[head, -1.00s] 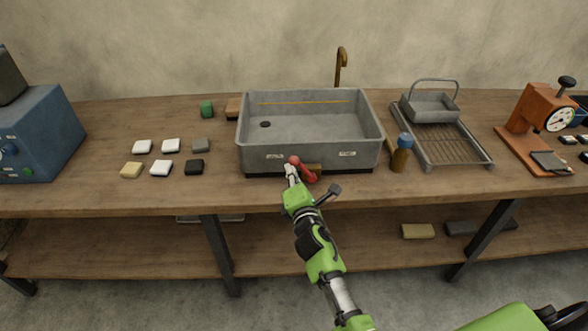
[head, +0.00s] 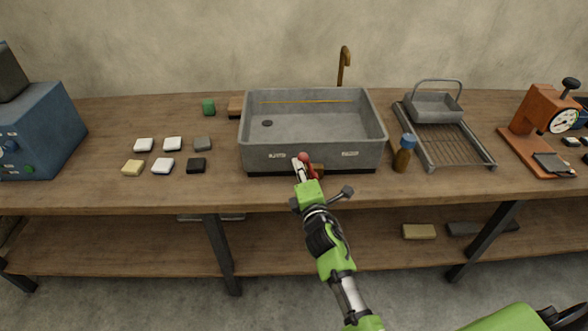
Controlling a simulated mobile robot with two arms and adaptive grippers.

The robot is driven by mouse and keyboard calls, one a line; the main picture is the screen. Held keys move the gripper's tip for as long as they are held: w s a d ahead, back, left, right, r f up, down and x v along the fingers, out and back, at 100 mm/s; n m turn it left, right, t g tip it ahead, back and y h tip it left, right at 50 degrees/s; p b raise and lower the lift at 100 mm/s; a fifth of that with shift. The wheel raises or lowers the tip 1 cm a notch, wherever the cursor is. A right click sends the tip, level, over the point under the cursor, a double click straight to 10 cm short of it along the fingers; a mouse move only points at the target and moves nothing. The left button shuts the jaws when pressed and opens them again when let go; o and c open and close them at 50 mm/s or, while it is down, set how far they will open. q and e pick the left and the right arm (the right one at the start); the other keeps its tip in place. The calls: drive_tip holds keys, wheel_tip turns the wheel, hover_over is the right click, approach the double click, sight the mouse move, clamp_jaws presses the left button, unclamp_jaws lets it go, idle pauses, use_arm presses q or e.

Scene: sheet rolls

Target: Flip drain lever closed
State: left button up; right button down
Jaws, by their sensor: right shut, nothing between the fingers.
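A grey basin (head: 262,153) stands on the wooden bench with a dark round drain (head: 267,123) in its floor. The red drain lever (head: 309,163) is at the lower front of the basin, beside a brass-coloured fitting (head: 318,168). Two small labels are on the front wall; their text is too small to read for certain. My right gripper (head: 299,167) is shut and empty, just left of the red lever; I cannot tell whether it touches it. The gripper hides part of the lever. My left gripper is not in view.
A brown bottle with a blue cap (head: 402,158) and a wire rack (head: 449,146) stand right of the basin. Several small blocks (head: 163,166) lie to the left, beside a blue machine (head: 42,135). An orange dial device (head: 537,125) is at far right. The front bench strip is mostly clear.

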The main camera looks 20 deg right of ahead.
sight(311, 160)
drive_tip(key=m, duration=0.1)
drive_tip(key=d+m, duration=0.1)
drive_tip(key=d+r, duration=0.1)
drive_tip(key=shift+s+d+m, duration=0.1)
drive_tip(key=shift+s+m, duration=0.2)
drive_tip(key=shift+m, duration=0.1)
drive_tip(key=shift+s+d+r+m+t+b, duration=0.1)
drive_tip(key=shift+s+d+m+t+b, duration=0.15)
drive_tip(key=shift+d+m+b, duration=0.4)
drive_tip(key=shift+s+d+m+t+h+b, duration=0.25)
drive_tip(key=shift+d+m, duration=0.7)
drive_tip(key=shift+m, duration=0.55)
drive_tip(key=shift+s+d+m+t+h+b, duration=0.15)
drive_tip(key=shift+s+d+m+t+b, duration=0.1)
drive_tip(key=shift+d+m, duration=0.95)
drive_tip(key=shift+a+m, duration=0.25)
